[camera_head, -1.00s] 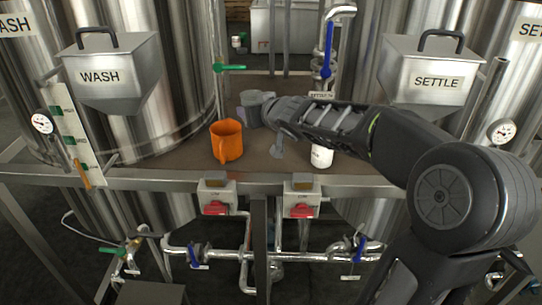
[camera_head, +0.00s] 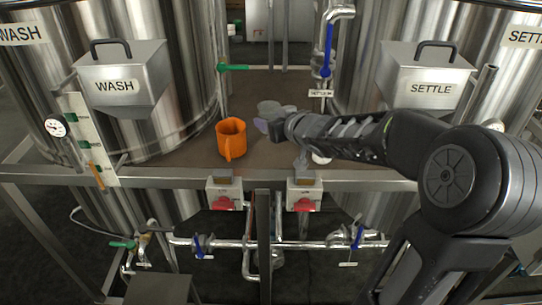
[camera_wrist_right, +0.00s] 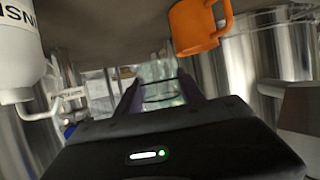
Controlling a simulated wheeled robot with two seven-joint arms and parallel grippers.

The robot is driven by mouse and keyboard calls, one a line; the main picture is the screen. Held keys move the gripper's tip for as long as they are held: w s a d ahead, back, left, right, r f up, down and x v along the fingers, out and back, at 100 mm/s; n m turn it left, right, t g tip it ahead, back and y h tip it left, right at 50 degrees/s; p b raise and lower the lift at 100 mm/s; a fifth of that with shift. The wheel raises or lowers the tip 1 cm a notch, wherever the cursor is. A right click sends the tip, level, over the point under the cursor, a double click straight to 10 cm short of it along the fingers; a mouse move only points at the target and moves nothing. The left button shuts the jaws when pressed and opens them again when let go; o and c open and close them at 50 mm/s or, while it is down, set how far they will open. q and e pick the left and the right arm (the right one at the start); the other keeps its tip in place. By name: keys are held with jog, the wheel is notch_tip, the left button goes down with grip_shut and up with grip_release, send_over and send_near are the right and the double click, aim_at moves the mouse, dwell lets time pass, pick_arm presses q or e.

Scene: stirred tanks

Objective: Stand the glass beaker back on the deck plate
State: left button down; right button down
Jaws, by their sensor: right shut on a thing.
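My right gripper (camera_head: 268,118) is over the deck plate (camera_head: 190,152), right of and behind the orange mug in the head view. In the right wrist view its two fingers (camera_wrist_right: 163,92) are shut on a clear, greenish glass beaker (camera_wrist_right: 158,72). I cannot tell whether the beaker touches the plate. My left gripper is not in view.
The orange mug (camera_head: 231,138) stands on the plate, left of the gripper. A white bottle (camera_head: 321,159) is mostly hidden behind my right arm; it also shows in the wrist view (camera_wrist_right: 18,50). Steel tanks flank the plate, with a WASH hopper (camera_head: 122,80) and a SETTLE hopper (camera_head: 425,80).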

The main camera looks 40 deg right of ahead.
jog(key=b, duration=0.3)
send_over(271, 159)
notch_tip(271, 159, down, 6)
jog(key=shift+r, duration=0.2)
jog(key=shift+f, duration=0.25)
jog(key=shift+f+b, duration=0.35)
jog(key=shift+f, duration=1.55)
jog(key=shift+f, duration=0.15)
jog(key=c, duration=0.7)
grip_release()
